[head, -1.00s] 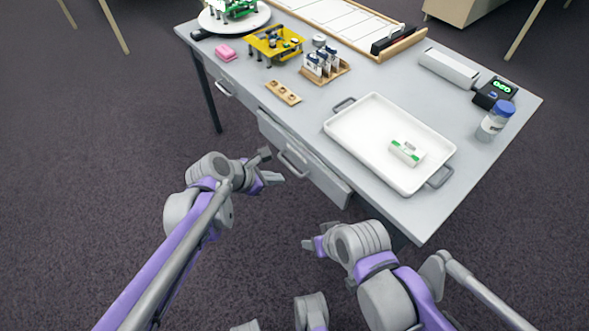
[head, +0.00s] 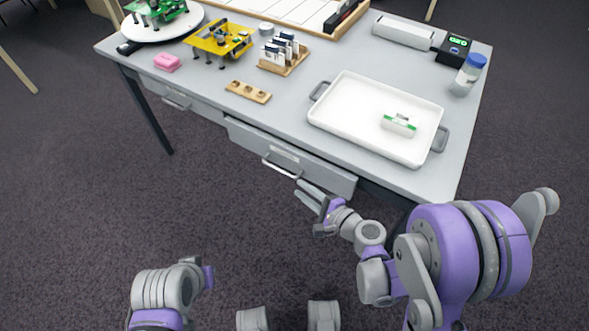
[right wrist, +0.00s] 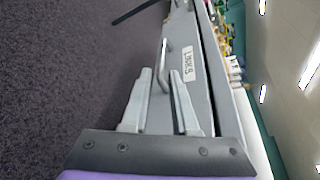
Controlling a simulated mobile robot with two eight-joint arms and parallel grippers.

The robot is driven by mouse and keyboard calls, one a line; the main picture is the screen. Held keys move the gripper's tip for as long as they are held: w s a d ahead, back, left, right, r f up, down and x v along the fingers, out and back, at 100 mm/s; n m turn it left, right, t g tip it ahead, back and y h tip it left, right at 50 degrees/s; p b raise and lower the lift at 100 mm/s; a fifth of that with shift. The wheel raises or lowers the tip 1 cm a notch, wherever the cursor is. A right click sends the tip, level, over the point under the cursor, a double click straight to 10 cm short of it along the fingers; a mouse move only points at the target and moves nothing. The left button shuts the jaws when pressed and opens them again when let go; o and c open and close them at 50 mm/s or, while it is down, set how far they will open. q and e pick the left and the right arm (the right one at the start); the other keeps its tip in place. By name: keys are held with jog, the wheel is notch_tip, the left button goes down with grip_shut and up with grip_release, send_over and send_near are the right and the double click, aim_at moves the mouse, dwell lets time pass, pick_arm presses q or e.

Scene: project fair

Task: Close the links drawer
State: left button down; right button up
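The links drawer (head: 318,174) is under the front edge of the table, and its front stands out a little from the table. Its label reads LINKS in the right wrist view (right wrist: 188,70). Its bar handle (head: 281,168) is on the front face. My right gripper (head: 304,190) is just in front of the drawer, near the handle. In the right wrist view its fingers (right wrist: 161,76) are apart, with the handle (right wrist: 166,58) at and beyond the tips; contact cannot be told. My left gripper (head: 207,278) is low at the left, away from the drawer, its fingers not clearly visible.
A second drawer (head: 180,100) is to the left. On the grey table (head: 290,115) are a white tray (head: 350,125) with a small box (head: 398,125), a wooden strip (head: 248,92), a yellow stand (head: 215,42) and a bottle (head: 468,76). Floor before the table is clear.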

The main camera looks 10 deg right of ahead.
aim_at(286, 174)
jog(key=shift+m+t, duration=0.3)
jog(key=shift+m, duration=0.1)
jog(key=x, duration=0.7)
jog(key=b+x, duration=0.1)
jog(key=x, duration=0.2)
jog(key=shift+w+d+f, duration=0.1)
jog(key=shift+w+f, duration=0.25)
jog(key=shift+w, duration=0.1)
grip_shut()
dwell(0.6)
